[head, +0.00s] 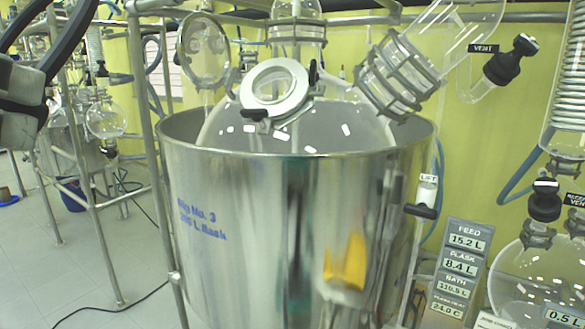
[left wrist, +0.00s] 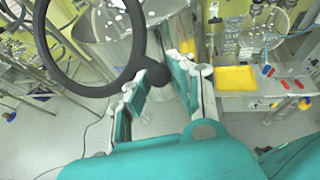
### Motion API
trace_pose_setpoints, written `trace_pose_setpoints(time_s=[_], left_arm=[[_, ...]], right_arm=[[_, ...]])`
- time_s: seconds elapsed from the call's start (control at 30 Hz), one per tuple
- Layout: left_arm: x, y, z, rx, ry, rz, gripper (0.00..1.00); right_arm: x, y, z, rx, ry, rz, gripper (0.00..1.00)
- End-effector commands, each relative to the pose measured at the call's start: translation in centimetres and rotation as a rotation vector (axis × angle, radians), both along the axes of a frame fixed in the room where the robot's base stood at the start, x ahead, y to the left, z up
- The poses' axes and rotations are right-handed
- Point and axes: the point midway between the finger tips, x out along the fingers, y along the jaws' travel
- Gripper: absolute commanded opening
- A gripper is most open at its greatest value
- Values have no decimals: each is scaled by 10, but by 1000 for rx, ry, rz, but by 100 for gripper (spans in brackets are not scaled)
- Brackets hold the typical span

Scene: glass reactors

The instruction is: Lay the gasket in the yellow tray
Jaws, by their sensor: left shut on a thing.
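The gasket is a large black ring (left wrist: 97,91) in the left wrist view, and part of its curve (head: 68,42) crosses the upper left corner of the head view. My left gripper (left wrist: 165,68) is shut on the gasket at its edge, with the ring hanging out to the left of the fingers. The gripper also shows in part at the left edge of the head view (head: 18,100). The yellow tray (left wrist: 237,78) lies to the right of the fingers in the left wrist view, apart from the gasket. My right gripper is not in view.
A big steel bath (head: 250,230) with a glass flask (head: 330,130) fills the middle of the head view. A yellow reflection shows on its wall. Red-handled items (left wrist: 285,84) lie right of the tray. Metal frame posts (head: 150,130) stand at left, over grey floor.

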Motion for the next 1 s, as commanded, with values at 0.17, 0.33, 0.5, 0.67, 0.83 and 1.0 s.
trace_pose_setpoints(time_s=[0.17,0.33,0.5,0.67,0.83,1.0], left_arm=[[12,-6,-8,0,5,-49,0],[25,-13,-18,0,6,-112,0],[42,-22,-33,-1,8,-197,0],[65,-33,-56,-3,12,-317,0],[92,-47,-89,-7,13,-476,0],[120,-56,-131,-10,12,-625,0]], right_arm=[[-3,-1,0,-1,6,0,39],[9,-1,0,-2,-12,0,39],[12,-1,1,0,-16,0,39],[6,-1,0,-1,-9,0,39],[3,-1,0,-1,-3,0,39],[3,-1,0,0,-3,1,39]])
